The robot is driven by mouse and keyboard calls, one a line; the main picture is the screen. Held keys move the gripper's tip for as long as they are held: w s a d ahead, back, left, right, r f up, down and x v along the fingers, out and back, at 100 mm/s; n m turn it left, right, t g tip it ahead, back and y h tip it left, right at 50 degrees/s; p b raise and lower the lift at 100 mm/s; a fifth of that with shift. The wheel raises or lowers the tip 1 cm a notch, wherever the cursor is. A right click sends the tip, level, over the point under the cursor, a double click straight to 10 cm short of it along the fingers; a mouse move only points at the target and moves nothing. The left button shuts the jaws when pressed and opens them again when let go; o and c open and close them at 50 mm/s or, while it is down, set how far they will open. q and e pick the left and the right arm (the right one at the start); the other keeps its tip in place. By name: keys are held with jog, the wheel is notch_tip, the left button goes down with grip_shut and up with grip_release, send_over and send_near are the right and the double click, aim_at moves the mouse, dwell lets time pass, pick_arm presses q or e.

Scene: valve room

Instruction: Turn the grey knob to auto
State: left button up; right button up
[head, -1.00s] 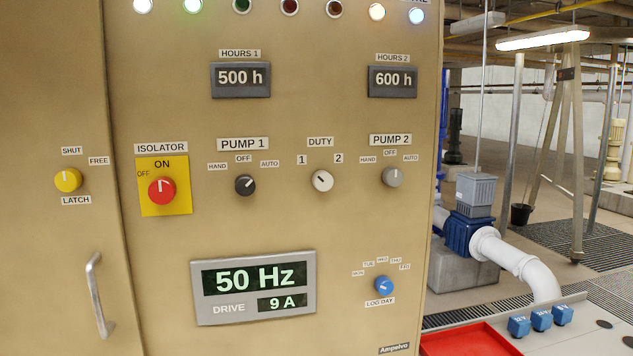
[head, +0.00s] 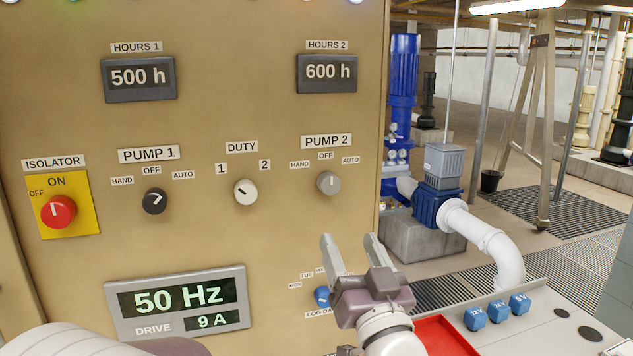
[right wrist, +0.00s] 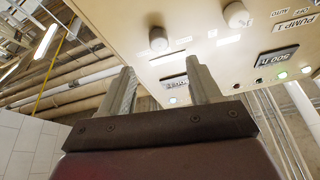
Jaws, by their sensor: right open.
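The grey knob (head: 328,183) is on the tan panel under the PUMP 2 label, with HAND, OFF and AUTO around it. Its mark points up, toward OFF. The AUTO label (head: 350,160) is to its upper right. My right gripper (head: 348,242) is open and empty, below the knob and apart from it, its two fingers pointing up. In the right wrist view the fingers (right wrist: 160,75) stand apart with the grey knob (right wrist: 158,40) beyond them. My left gripper is not in view; part of my left arm shows at the bottom left.
The white DUTY knob (head: 245,192) and black PUMP 1 knob (head: 154,201) are to the left. The blue LOG DAY knob (head: 322,297) is just left of my right gripper. A red tray (head: 446,338) and several blue blocks (head: 499,311) are at lower right.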

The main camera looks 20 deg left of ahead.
jog(key=p, duration=0.4)
send_near(331, 189)
jog(key=w+r, duration=0.2)
jog(key=w+a+p, duration=0.1)
jog(key=w+a, duration=0.1)
jog(key=w+a+r+p, duration=0.1)
jog(key=w+a, duration=0.1)
jog(key=shift+w+r, duration=0.1)
jog(key=shift+w, duration=0.05)
jog(key=shift+w+a+p, duration=0.2)
jog(key=shift+w+p, duration=0.05)
jog(key=shift+p, duration=0.05)
jog(key=shift+r, duration=0.15)
jog(key=shift+w+d, duration=0.1)
jog(key=c, duration=1)
jog(key=shift+c, duration=0.2)
